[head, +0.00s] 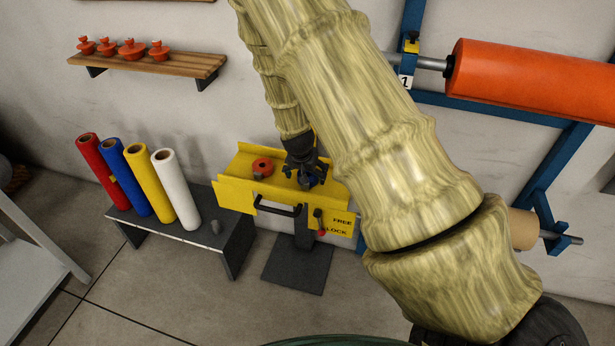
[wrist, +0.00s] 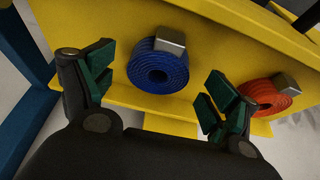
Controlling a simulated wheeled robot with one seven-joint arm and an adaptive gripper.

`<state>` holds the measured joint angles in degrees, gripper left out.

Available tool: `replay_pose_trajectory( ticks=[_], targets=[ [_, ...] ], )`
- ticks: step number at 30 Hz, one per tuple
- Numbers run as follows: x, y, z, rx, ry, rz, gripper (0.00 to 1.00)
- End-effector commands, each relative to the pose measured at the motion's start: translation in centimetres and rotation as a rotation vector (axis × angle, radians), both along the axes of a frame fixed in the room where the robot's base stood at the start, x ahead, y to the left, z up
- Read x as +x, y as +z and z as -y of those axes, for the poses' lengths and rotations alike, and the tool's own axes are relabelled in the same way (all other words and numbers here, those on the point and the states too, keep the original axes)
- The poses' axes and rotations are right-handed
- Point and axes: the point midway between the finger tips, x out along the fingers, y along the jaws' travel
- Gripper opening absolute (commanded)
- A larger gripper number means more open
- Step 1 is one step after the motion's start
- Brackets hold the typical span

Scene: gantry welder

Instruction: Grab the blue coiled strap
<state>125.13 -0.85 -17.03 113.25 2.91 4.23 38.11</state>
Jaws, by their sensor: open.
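The blue coiled strap (wrist: 158,72) sits on the yellow tray (wrist: 125,45) with a grey metal piece at its top edge. In the wrist view it lies between and just beyond the two green-padded fingers of my gripper (wrist: 160,92), which are apart with nothing between them. In the head view a bit of the blue strap (head: 309,180) shows under my gripper (head: 305,172), which hides much of it. I cannot tell whether the fingers touch the strap. An orange coiled strap (wrist: 266,94) sits beside it on the same tray, also with a grey metal piece.
The yellow tray stands on a dark post with a black handle and a FREE/LOCK lever (head: 319,222) in front. A grey bench (head: 175,228) with coloured rolls stands to the left. A blue frame with an orange roll (head: 530,80) is at the right.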

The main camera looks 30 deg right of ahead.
Motion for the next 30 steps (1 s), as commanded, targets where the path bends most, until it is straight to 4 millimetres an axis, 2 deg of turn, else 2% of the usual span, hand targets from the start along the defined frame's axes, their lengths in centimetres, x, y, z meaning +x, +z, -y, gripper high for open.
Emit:
replay_pose_trajectory(
  ticks=[6, 14, 17, 23, 24, 30],
  targets=[
    [0.3, -1.4, 0.5, 0.0, 0.0, -0.001, 0.88],
    [0.3, -1.5, 0.5, 0.0, 0.0, -0.001, 0.88],
    [0.3, -1.5, 0.5, 0.0, 0.0, -0.001, 0.73],
    [0.3, -1.5, 0.5, 0.0, 0.0, -0.001, 0.37],
    [0.3, -1.5, 0.5, 0.0, 0.0, -0.001, 0.34],
    [0.3, -1.4, 0.5, 0.0, 0.0, 0.0, 0.34]
  ],
)
